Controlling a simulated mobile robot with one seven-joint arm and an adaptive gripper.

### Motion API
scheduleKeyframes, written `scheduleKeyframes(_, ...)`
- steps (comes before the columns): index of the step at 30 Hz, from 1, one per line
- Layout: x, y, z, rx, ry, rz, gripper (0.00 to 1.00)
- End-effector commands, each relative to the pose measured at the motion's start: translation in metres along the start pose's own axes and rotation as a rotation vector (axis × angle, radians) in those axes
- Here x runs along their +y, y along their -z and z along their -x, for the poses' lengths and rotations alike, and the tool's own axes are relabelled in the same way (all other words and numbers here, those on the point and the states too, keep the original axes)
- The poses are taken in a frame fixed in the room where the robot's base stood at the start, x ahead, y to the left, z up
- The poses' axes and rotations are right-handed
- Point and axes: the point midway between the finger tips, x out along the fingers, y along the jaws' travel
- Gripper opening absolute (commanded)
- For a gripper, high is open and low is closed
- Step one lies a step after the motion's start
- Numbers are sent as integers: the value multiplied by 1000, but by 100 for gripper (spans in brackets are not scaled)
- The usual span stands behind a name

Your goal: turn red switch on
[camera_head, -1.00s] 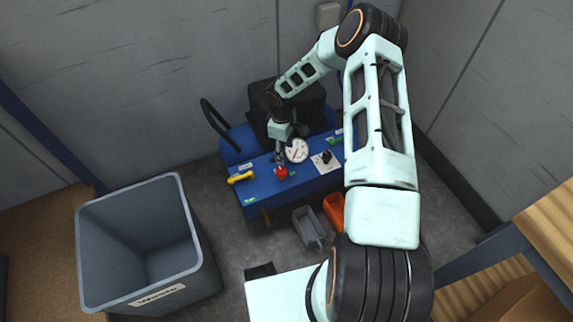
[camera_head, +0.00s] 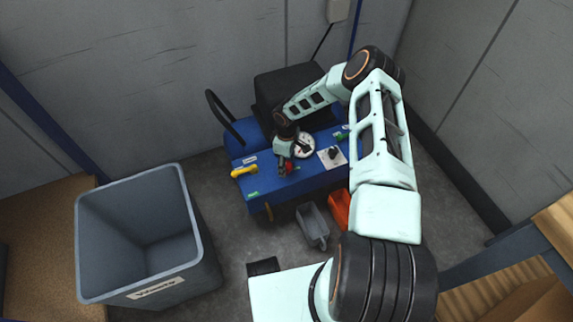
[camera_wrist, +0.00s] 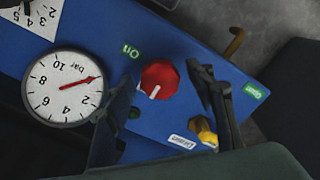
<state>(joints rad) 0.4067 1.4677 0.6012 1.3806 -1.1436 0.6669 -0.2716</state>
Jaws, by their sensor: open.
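The red switch (camera_wrist: 160,78) is a round knob on the blue panel, with a white pointer line toward the bottom of the wrist view. A green "On" label (camera_wrist: 131,51) sits at its upper left, away from the pointer. A white label (camera_wrist: 182,142) lies below it, its text upside down and hard to read. My gripper (camera_wrist: 161,88) is open, with one finger on each side of the knob. I cannot tell whether they touch it. In the head view my gripper (camera_head: 287,163) is over the switch (camera_head: 291,169) and partly hides it.
A white gauge (camera_wrist: 64,88) is left of the switch. A yellow handle (camera_wrist: 207,133) is close to the right finger; a green "Open" label (camera_wrist: 255,91) lies beyond. A numbered dial plate (camera_head: 333,157) is at right.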

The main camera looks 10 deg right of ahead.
Motion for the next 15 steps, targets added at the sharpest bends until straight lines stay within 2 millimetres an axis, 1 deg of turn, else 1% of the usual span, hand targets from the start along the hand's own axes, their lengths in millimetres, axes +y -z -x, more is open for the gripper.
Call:
scheduleKeyframes(6, 0, 0, 0, 0, 0, 0, 50)
scheduleKeyframes(8, 0, 0, 0, 0, 0, 0, 44)
scheduleKeyframes(15, 0, 0, 0, 0, 0, 0, 18)
